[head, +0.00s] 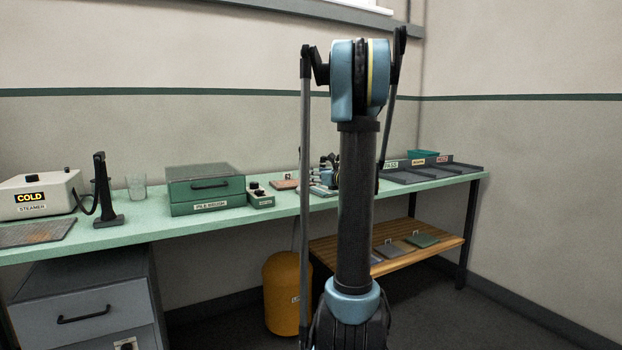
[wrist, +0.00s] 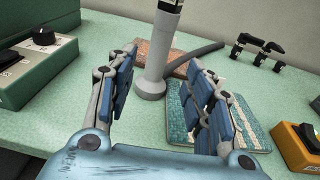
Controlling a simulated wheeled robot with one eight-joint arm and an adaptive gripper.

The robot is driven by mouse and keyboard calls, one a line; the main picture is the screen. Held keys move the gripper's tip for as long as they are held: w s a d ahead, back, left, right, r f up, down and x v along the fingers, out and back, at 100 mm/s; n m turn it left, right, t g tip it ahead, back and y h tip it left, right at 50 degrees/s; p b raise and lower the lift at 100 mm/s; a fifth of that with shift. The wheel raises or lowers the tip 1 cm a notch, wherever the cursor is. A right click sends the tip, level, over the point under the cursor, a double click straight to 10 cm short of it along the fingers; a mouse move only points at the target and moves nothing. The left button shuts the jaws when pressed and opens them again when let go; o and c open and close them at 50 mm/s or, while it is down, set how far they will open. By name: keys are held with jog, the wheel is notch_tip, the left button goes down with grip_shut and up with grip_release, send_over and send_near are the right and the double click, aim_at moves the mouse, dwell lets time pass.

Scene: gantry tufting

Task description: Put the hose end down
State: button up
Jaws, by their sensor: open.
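In the wrist view a grey upright tube with a wider round foot (wrist: 151,88) stands on the green bench, and its top runs out of the picture. A dark hose (wrist: 195,58) lies just behind it to the right. The tube appears to be the hose end, but where the two join is hidden. My gripper (wrist: 162,62) is open, with blue-padded fingers on either side of the tube and visible gaps to it. In the head view my gripper (head: 328,167) is a small blue shape over the bench, partly behind my arm, and the hose end cannot be made out.
A teal tufted sample (wrist: 250,128) lies under the right finger. An orange box with a black switch (wrist: 299,148) is right, a green knob box (wrist: 42,52) left. Black clips (wrist: 258,48) stand behind.

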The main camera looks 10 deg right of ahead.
jog(key=shift+s+d, duration=0.1)
jog(key=shift+s, duration=0.3)
